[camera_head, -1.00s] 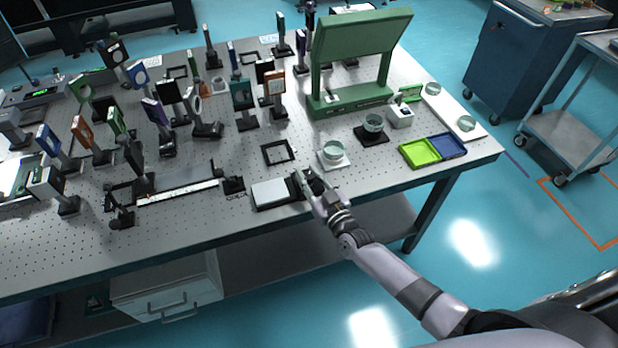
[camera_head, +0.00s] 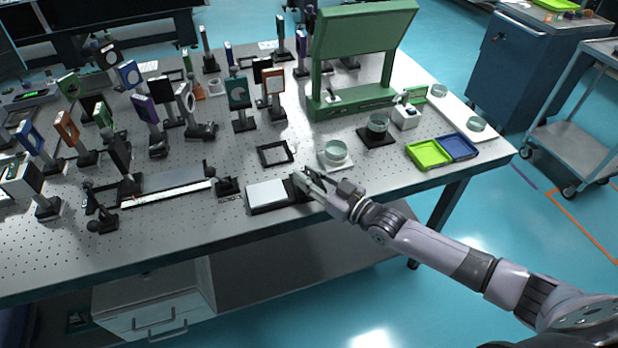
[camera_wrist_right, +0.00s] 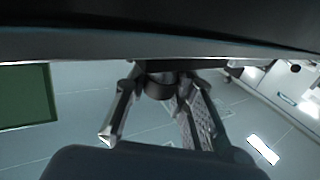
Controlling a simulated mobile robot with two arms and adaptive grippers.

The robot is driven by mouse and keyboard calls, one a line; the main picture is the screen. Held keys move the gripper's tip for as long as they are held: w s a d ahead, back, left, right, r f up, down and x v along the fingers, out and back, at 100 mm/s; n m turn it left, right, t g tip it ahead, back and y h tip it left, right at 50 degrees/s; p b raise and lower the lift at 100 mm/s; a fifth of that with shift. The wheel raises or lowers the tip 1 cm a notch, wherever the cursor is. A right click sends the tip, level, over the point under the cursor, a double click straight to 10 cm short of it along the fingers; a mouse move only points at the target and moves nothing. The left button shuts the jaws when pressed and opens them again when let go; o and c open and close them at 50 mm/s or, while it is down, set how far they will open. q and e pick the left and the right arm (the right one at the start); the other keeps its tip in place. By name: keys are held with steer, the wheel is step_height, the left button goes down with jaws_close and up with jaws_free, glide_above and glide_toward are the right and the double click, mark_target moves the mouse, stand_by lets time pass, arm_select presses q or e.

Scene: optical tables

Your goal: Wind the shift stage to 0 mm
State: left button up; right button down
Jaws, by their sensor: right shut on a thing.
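The stage (camera_head: 267,194), a low black base with a pale top plate, lies near the table's front edge in the head view. I take it for the shift stage; its scale is too small to read. My right gripper (camera_head: 302,183) is at the right end of this stage. In the right wrist view, the gripper's two fingers (camera_wrist_right: 155,90) are on either side of a dark round knob (camera_wrist_right: 158,86), and they are shut on it. The gripper hides the knob in the head view. My left gripper is not in view.
A black square frame (camera_head: 276,153) and a glass dish on a white base (camera_head: 336,153) stand behind the stage. A long rail stage (camera_head: 168,193) lies to its left. Green and blue trays (camera_head: 428,153) are to the right. Floor is clear in front.

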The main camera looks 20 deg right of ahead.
steer(key=c, duration=1.3)
jaws_free()
steer(key=shift+c, duration=0.2)
steer(key=v, duration=1.2)
steer(key=shift+a, duration=0.1)
